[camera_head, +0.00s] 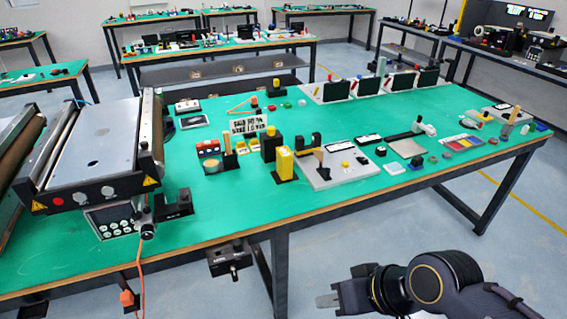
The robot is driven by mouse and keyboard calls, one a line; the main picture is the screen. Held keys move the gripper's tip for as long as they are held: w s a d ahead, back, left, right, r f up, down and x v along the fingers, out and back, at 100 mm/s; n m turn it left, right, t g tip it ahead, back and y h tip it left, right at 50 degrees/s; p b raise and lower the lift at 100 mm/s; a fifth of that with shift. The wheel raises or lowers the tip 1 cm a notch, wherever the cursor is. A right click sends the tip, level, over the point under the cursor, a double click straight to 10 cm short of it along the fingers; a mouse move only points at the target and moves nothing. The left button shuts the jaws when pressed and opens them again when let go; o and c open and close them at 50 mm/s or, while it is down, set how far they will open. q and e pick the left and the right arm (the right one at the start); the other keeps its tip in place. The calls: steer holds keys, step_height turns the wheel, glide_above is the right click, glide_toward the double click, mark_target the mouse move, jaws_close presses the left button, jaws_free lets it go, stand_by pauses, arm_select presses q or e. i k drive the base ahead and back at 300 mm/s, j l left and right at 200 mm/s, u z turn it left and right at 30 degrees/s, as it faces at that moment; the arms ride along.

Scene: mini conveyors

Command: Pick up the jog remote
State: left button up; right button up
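A yellow upright block-shaped handset (285,164) stands in a dark base on the green table, near the front edge at mid-picture. It looks most like the jog remote, but I cannot read any marking on it. My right gripper (328,299) is at the bottom of the picture, in front of the table and over the floor, well apart from the handset. I see it side-on, so its finger gap is unclear; nothing shows in it. My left gripper is out of the picture.
A mini conveyor (92,150) with a keypad box (112,218) fills the table's left end. A dark holder (175,205), a grey panel (335,172) and a taller black-yellow block (268,148) surround the handset. Bare green tabletop (235,205) lies in front of it.

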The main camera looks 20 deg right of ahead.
mark_target(285, 164)
steer(key=l+u, duration=0.2)
steer(key=u, duration=0.25)
steer(key=i+l+u, duration=0.1)
steer(key=u, duration=0.3)
steer(key=i+l+u, duration=0.25)
steer(key=l, duration=0.75)
steer(key=l+u, duration=0.25)
steer(key=l, duration=0.7)
